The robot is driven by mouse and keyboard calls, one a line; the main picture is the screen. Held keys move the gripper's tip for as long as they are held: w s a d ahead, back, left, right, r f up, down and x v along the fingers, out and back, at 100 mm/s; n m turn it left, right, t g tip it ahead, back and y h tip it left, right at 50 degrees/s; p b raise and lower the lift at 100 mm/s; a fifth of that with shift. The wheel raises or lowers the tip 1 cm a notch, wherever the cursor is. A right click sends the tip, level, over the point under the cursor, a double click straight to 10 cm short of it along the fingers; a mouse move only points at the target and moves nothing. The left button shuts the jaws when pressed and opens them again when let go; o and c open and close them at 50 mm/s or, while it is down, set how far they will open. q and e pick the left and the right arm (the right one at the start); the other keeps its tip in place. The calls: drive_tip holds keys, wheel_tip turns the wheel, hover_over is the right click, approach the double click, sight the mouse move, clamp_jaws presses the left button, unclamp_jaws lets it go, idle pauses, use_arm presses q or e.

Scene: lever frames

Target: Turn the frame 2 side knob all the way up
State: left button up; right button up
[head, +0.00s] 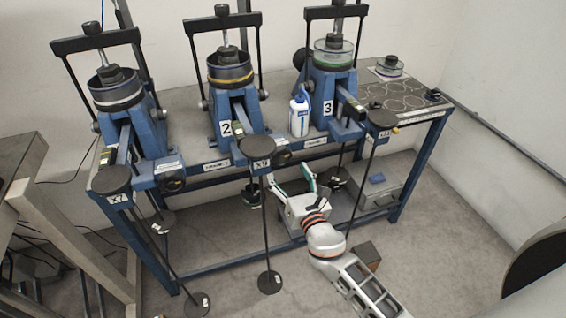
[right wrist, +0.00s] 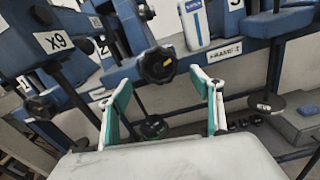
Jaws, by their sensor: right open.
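Frame 2 (head: 231,108) is the middle blue lever frame, with a "2" plate on its front. Its black side knob (head: 283,157) sits low at its right, beside the lever end tagged X9 (head: 260,164). My right gripper (head: 290,177) is open, just in front of and below this knob. No contact is visible, and nothing is held. My left gripper is not in view.
Frame 1 (head: 122,100) stands left and frame 3 (head: 331,85) right. A white and blue bottle (head: 299,116) stands between frames 2 and 3. A rod with a round weight (head: 269,282) hangs from the X9 lever, close left of my gripper. A grey box (head: 372,190) is at right.

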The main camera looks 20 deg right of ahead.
sight(281, 160)
drive_tip(key=shift+w+a, duration=0.1)
drive_tip(key=shift+w, duration=2.2)
drive_tip(key=c, duration=1.1)
drive_tip(key=shift+m, duration=0.7)
drive_tip(key=o, duration=1.1)
drive_tip(key=shift+s, duration=0.15)
